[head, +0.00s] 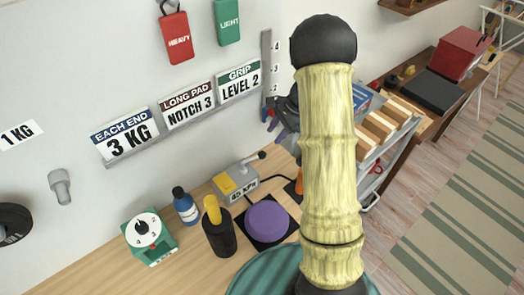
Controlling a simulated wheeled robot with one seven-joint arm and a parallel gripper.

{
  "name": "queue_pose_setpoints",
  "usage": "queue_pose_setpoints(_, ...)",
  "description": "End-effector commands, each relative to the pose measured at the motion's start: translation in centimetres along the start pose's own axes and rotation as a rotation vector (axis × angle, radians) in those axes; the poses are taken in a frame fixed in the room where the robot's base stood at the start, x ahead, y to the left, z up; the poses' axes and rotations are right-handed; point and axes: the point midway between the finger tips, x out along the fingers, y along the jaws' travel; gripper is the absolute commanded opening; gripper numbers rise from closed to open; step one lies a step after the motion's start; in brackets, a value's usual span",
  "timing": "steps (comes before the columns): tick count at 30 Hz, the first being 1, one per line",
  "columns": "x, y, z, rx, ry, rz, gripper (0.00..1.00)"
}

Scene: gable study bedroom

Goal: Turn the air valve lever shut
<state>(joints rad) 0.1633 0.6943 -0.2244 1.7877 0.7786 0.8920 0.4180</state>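A grey and yellow box labelled 45 KPA (236,183) stands on the wooden desk against the wall. A short lever with a black knob (262,155) sticks out from its upper right side, pointing right; I take this to be the air valve lever. A black hose leaves the box to the right. My gripper (275,126) appears as a dark shape with bluish fingers beside the wall rail, above the lever in the picture and apart from it. My arm hides part of it, and its finger opening is unclear.
A purple round pad (267,222), a black holder with a yellow handle (216,226), a blue bottle (185,206) and a green dial box (150,238) crowd the desk. Wall signs (188,106) hang above. A shelf unit (385,130) stands right of my arm.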

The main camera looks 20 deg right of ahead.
Motion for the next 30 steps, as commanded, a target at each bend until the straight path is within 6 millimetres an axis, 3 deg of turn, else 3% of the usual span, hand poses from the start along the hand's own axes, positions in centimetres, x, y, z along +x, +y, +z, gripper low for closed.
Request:
queue_pose_setpoints(16, 9.4, 0.0, 0.1, -0.001, -0.001, 0.002, 0.35)
queue_pose_setpoints(21, 10.6, 0.0, 0.1, -0.002, 0.000, 0.000, 0.35)
queue_pose_setpoints(29, 10.7, 0.0, 0.1, -0.002, 0.000, -0.001, 0.35)
queue_pose_setpoints(30, 10.7, 0.0, 0.1, -0.002, 0.000, -0.001, 0.29)
